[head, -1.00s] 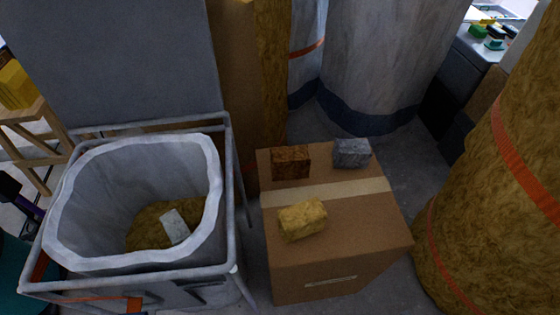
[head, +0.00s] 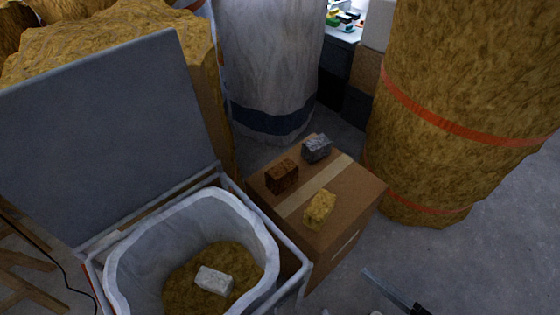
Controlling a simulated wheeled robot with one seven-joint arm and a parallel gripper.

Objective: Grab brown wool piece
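The brown wool piece (head: 282,176) is a small dark brown block. It lies on top of a cardboard box (head: 340,213), near the box's left edge, left of a pale tape strip. A grey wool piece (head: 316,148) lies behind it to the right, and a yellow wool piece (head: 320,209) lies in front to the right. Nothing touches the brown piece. A grey and black part, which seems to be my gripper (head: 392,291), shows at the bottom edge, right of and nearer than the box. Most of it is cut off, so its opening is unclear.
A framed bin (head: 118,262) with a white liner and raised grey lid stands left of the box. A white piece (head: 214,280) lies on yellow wool inside it. Large wool rolls (head: 455,110) stand behind and right. Floor (head: 480,260) is clear at the right.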

